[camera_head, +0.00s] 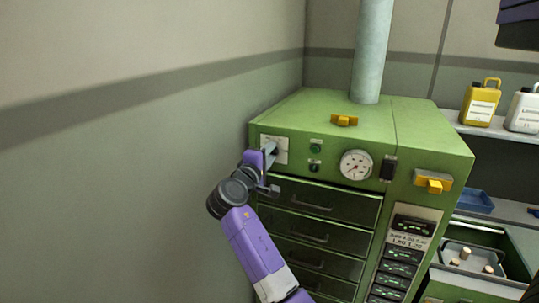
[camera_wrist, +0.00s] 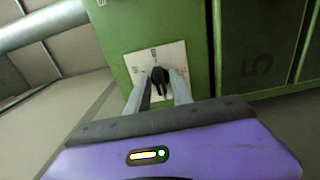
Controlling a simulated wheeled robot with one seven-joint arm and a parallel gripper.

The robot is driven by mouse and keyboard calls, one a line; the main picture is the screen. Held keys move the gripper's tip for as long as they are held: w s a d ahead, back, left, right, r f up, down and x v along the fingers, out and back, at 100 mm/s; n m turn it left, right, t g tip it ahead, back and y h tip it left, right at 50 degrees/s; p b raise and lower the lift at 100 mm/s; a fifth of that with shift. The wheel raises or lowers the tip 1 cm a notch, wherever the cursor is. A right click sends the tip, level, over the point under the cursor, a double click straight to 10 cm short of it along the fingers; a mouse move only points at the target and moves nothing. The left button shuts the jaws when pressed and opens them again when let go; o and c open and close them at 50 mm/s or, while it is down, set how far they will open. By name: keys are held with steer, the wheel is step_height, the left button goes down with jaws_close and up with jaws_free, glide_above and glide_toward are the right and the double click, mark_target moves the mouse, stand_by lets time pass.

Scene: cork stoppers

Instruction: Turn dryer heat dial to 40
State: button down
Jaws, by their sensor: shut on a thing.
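The heat dial is a black knob (camera_wrist: 158,76) on a white square plate (camera_wrist: 135,63) on the green dryer's face. My gripper (camera_wrist: 160,88) is shut on the knob, with one pale finger on each side of it. The marks around the knob are too small to read, so I cannot tell its setting. In the head view the plate (camera_head: 282,143) sits at the upper left of the dryer (camera_head: 420,133). My gripper (camera_head: 270,153) reaches it from the left and hides the knob there.
A round gauge (camera_head: 356,165), a green button (camera_head: 316,148) and a black switch (camera_head: 389,168) sit right of the plate. Drawers (camera_head: 320,203) lie below. The wall (camera_head: 150,150) is close on the left. A tray with corks (camera_head: 473,258) and jugs (camera_head: 482,103) stand at right.

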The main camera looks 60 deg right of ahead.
steer(key=shift+f+b, duration=0.1)
steer(key=shift+b, duration=0.2)
steer(key=shift+f+m+b, duration=0.1)
steer(key=shift+m+b, duration=5.7)
steer(key=shift+b, duration=1.5)
steer(key=c, duration=1.4)
jaws_free()
steer(key=shift+c, duration=0.2)
steer(key=a+b, duration=0.1)
steer(key=a, duration=0.7)
steer(key=shift+s, duration=0.3)
